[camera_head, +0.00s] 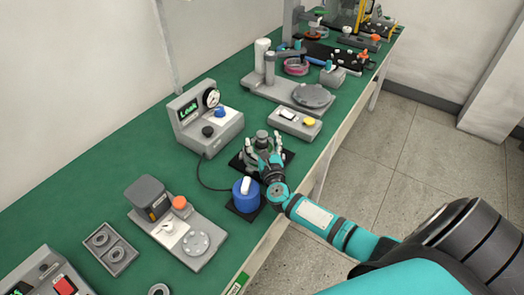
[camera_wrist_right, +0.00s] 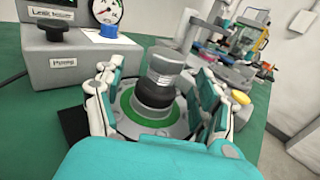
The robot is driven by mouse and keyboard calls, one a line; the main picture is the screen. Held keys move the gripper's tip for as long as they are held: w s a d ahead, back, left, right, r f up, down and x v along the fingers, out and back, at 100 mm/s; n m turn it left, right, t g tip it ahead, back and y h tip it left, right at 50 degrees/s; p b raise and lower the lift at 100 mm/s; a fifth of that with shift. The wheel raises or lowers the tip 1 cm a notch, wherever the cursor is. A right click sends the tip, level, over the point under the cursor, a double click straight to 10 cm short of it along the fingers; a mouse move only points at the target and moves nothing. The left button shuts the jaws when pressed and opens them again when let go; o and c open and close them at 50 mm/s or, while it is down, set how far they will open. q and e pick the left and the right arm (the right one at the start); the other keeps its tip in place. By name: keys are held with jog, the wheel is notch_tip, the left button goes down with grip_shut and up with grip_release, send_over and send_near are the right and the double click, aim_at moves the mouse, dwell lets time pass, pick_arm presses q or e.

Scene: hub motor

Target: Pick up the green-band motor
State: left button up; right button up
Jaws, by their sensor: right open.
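The green-band motor (camera_wrist_right: 152,108) stands upright in the right wrist view, with a grey top, a black middle and a green ring around its base. In the head view the motor (camera_head: 262,140) is partly hidden behind my right gripper (camera_head: 264,146). My right gripper also shows in the right wrist view (camera_wrist_right: 160,95), with its teal-padded fingers open on either side of the motor. I cannot tell whether any finger touches it. The motor sits on a dark mat (camera_head: 288,154). My left gripper is not in view.
A grey leak tester (camera_head: 205,120) with a gauge stands behind the motor. A blue cylinder (camera_head: 244,197) on a dark pad is close in front. A grey box with a yellow button (camera_head: 297,122) lies to the right.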

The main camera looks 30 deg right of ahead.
grip_shut()
jog(key=shift+w+d+r, duration=0.1)
jog(key=shift+r, duration=0.2)
dwell(0.3)
